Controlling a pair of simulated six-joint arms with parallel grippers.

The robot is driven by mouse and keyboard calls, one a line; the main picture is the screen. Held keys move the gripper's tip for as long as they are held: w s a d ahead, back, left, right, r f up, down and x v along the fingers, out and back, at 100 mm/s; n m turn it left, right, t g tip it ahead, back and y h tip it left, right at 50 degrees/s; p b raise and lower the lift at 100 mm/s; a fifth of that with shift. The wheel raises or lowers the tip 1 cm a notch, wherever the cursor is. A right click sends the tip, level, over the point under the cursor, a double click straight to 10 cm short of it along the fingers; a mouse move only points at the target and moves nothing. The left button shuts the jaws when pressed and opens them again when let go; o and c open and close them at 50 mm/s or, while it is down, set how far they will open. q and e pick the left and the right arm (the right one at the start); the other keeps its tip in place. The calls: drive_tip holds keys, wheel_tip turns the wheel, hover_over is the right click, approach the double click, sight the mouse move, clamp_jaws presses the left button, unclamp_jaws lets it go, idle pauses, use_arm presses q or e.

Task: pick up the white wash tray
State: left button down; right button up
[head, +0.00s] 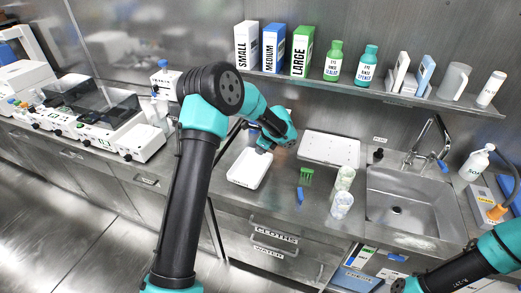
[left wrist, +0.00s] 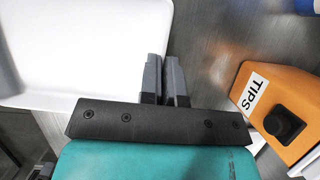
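The white wash tray (head: 246,171) is on the counter left of the sink, a shallow white rectangle. It fills the upper left of the left wrist view (left wrist: 75,50). My left gripper (head: 264,149) is at the tray's far right corner; its arm comes over from the left. In the left wrist view my left fingers (left wrist: 165,62) are nearly together, with the tray's right edge running between them. They look shut on that rim; the contact itself is partly hidden.
A white perforated tray (head: 330,149) lies right of the wash tray, beside the sink (head: 412,205). A green rack (head: 306,176) and two cups (head: 342,204) stand in front. An orange TIPS box (left wrist: 277,108) is close right of my left fingers. A shelf (head: 400,97) with boxes and bottles is behind.

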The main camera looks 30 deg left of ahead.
use_arm(q)
approach(256, 179)
drive_tip(key=x, duration=0.4)
drive_tip(key=shift+f, duration=0.3)
drive_tip(key=shift+a, duration=0.2)
